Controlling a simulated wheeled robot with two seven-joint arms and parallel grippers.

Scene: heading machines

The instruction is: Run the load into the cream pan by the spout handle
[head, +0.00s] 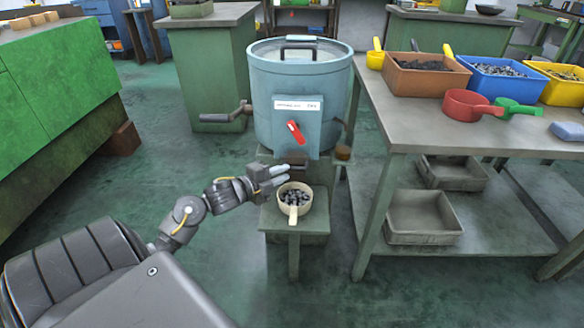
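A blue drum machine (263,105) stands in the middle, with a red handle (296,132) on its front below a white label. The red handle is tilted. A dark spout part (296,160) shows low on the drum's front. The cream pan (283,212) sits below it on a small green stand, its handle toward me, with dark metal pieces (295,196) in it. My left gripper (287,174) is just left of and above the pan, below the red handle and apart from it. Its two pale fingers lie close together; whether they are shut is unclear. My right gripper is out of view.
A crank (226,115) sticks out left of the drum. The table (400,125) at right holds orange, blue and yellow bins, with a red scoop (470,104) and green scoop (518,107). Grey trays (423,237) lie on its shelf. A green cabinet (55,90) stands left.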

